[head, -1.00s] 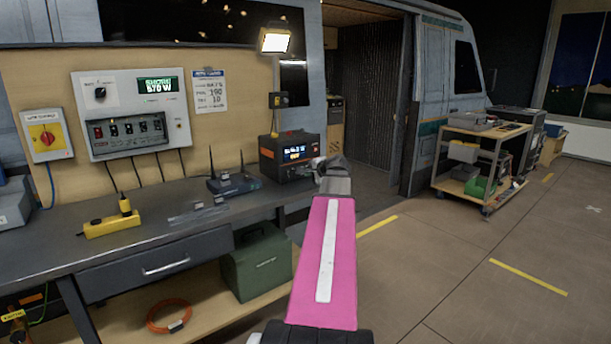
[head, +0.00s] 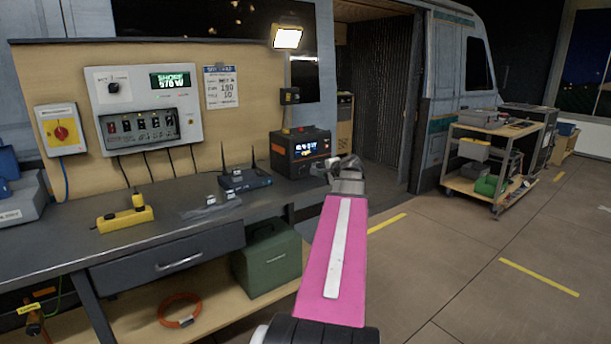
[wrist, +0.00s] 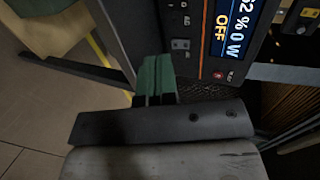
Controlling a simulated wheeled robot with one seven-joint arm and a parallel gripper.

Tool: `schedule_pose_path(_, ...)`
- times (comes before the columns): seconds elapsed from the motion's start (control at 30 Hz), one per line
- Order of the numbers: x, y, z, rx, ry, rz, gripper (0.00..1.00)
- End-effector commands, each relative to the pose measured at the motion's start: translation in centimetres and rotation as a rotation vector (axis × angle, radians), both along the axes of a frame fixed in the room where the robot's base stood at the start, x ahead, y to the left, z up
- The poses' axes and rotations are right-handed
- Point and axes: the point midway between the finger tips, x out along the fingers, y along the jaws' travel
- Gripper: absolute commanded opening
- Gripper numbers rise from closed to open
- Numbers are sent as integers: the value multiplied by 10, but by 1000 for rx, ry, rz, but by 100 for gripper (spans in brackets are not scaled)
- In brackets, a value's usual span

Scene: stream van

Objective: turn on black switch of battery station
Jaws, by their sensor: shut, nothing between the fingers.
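The battery station (head: 300,152) is a black box with orange trim and a lit display, at the right end of the workbench in the head view. In the wrist view its display (wrist: 232,28) reads 62 %, 0 W and OFF in orange. A red button (wrist: 218,75) sits below the display, with a small dark control beside it; I cannot tell surely which part is the black switch. My gripper (head: 340,166) is just right of the station in the head view. Its green fingertips (wrist: 155,75) are shut and empty, close to the station's front, apparently not touching it.
A router (head: 245,178) with antennas stands left of the station on the workbench (head: 165,240). A wall panel (head: 188,72) with several switches and a red-yellow rotary switch (head: 62,131) are further left. A cart (head: 468,190) stands right on open floor.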

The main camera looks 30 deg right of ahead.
Motion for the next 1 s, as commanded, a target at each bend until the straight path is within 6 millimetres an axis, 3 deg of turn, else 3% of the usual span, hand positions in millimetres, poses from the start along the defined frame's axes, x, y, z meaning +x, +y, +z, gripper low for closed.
schedule_pose_path(0.17, 15, 0, -6, 1, 1, 2, 0)
schedule_pose_path(0.7, 104, 7, -42, -1, 0, 1, 0)
schedule_pose_path(1.0, 129, 10, -45, -1, 0, 0, 0)
